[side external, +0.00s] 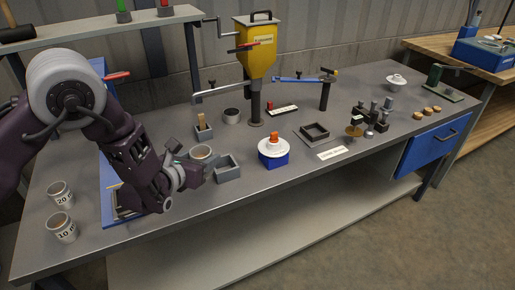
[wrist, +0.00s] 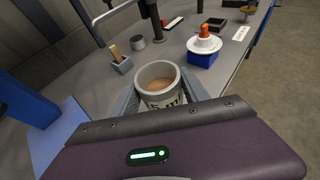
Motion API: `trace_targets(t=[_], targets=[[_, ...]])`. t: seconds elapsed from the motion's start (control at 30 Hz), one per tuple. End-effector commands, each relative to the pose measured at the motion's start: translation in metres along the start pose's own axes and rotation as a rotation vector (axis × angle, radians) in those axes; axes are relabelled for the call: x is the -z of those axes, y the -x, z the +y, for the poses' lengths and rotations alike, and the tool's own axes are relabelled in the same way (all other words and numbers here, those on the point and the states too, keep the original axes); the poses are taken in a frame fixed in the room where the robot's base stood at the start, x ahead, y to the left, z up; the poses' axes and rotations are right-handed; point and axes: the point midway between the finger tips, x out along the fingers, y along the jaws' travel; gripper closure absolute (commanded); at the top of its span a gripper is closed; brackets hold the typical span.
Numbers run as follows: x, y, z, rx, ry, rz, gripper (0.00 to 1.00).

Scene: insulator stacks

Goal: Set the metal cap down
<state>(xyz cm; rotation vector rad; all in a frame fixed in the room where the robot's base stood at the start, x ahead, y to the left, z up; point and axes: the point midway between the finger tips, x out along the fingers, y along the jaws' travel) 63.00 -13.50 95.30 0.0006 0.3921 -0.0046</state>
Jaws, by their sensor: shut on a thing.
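My gripper (wrist: 158,98) is shut on a white cup (wrist: 160,98), with a finger on each side of it. The cup is upright, has a partly hidden label and holds tan material. In the side view the cup (side external: 201,153) shows beside my gripper (side external: 197,168), low over the left half of the bench; I cannot tell whether it touches the top. Several small grey metal pieces (side external: 382,125) stand at the right of the bench, some possibly metal caps. No metal cap shows in my gripper.
A blue block (side external: 273,160) carries a white disc with an orange top. A brush holder (side external: 203,132) and grey tin (side external: 232,117) stand behind. Two labelled cups (side external: 62,228) stand near the left edge.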

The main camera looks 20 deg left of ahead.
Motion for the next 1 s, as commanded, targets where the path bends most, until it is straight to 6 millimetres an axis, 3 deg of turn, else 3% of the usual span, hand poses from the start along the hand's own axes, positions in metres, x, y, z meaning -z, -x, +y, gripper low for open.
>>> trace_targets(t=[0.5,0.9,0.93,1.0], targets=[[0.087,-0.036,0.001,-0.003,0.001,-0.001,1.0],[0.095,-0.039,0.001,-0.004,0.002,-0.002,1.0],[0.095,-0.039,0.001,-0.004,0.002,0.0,0.44],[0.095,-0.039,0.001,-0.004,0.002,0.0,0.3]])
